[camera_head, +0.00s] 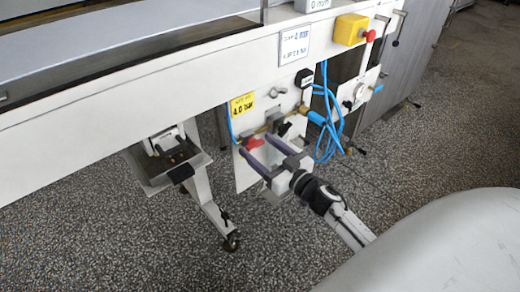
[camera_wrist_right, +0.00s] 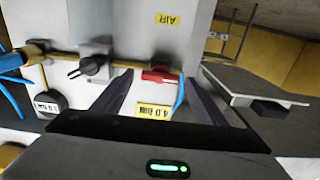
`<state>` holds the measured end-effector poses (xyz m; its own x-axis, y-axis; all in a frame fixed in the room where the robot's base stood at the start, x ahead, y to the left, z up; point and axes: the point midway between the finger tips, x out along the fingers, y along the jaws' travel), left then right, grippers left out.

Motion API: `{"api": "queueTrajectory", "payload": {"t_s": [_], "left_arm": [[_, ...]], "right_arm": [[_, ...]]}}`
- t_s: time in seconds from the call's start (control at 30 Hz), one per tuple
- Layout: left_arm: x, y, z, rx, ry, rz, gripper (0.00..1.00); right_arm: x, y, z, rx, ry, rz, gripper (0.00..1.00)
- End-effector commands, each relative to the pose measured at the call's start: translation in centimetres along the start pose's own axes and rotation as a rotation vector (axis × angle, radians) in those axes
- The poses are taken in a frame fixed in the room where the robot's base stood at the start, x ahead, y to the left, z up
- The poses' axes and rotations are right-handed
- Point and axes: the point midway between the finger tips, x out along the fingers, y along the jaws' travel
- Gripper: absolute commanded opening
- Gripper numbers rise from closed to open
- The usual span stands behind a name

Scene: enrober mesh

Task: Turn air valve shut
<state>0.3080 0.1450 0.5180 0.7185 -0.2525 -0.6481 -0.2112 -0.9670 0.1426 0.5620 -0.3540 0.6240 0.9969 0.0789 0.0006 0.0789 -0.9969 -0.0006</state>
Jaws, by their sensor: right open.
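The red valve handle (camera_head: 253,143) is on the white panel under the machine, on a brass pipe, below a yellow label. In the right wrist view the red handle (camera_wrist_right: 160,76) lies crosswise, near a yellow "AIR" label (camera_wrist_right: 167,19). My right gripper (camera_head: 256,147) is open, its two long fingers reaching toward the panel on either side of the handle. In the wrist view the handle shows between the fingertips (camera_wrist_right: 159,82); I cannot tell whether they touch it. My left gripper is not in view.
A black valve handle (camera_wrist_right: 92,66) sits on the same pipe beside the red one. Blue hoses (camera_head: 326,125) hang right of the panel. A yellow box with a red button (camera_head: 350,30) is above. A wheeled leg (camera_head: 212,210) stands at left.

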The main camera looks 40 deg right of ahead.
Motion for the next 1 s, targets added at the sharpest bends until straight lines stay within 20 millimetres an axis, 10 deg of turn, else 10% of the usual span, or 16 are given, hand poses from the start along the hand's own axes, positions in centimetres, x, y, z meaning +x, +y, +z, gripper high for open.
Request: {"api": "queueTrajectory", "payload": {"t_s": [0.3, 0.57, 1.0], "left_arm": [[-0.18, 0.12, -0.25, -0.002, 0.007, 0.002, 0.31], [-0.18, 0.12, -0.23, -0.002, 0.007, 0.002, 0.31], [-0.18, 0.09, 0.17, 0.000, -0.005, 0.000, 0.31]], "right_arm": [[0.35, 0.01, 0.00, 0.000, -0.001, 0.000, 0.66], [0.33, 0.01, 0.00, 0.000, -0.001, 0.000, 0.24], [0.32, -0.05, -0.04, -0.102, -0.001, 0.000, 0.24]]}}
